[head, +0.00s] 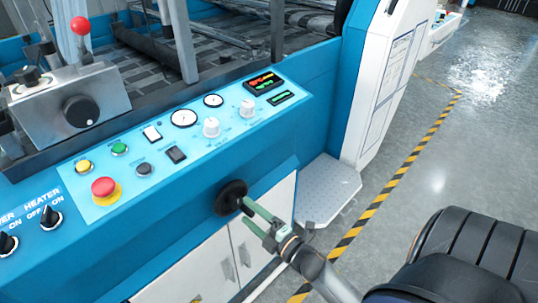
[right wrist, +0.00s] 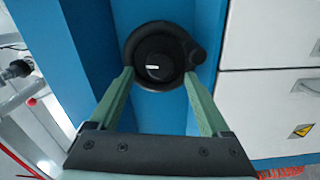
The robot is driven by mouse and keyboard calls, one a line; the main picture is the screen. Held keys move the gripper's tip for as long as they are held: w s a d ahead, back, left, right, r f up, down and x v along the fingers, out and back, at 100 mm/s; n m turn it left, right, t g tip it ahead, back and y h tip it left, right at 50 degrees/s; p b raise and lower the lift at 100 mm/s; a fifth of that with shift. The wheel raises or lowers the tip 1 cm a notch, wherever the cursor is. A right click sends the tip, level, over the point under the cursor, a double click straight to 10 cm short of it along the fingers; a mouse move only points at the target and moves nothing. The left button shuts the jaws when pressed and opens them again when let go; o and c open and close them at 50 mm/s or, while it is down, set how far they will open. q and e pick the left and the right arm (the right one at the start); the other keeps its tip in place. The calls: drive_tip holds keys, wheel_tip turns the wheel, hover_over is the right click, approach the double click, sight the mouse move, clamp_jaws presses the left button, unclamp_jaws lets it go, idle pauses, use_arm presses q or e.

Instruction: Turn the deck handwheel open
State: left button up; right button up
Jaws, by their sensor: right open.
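The deck handwheel (head: 229,200) is a small black wheel on the blue front panel of the machine, just above the white cabinet doors. It also shows in the right wrist view (right wrist: 158,38), with a round hub, a short white mark and a black knob at its right. My right gripper (head: 247,209) is at the wheel's lower right in the head view. In the right wrist view its green fingers (right wrist: 160,77) are spread open, with the tips at the wheel's lower left and lower right. I cannot tell whether they touch the rim. My left gripper is not in view.
Above the wheel is a control panel with a red emergency button (head: 105,187), gauges and knobs. A red-topped lever (head: 80,26) stands at the upper left. White cabinet doors (head: 240,250) lie below. A grey step plate (head: 328,190) is at the right; the floor beyond is clear.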

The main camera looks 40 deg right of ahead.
drive_tip(key=s, duration=0.8)
drive_tip(key=shift+s+d, duration=0.35)
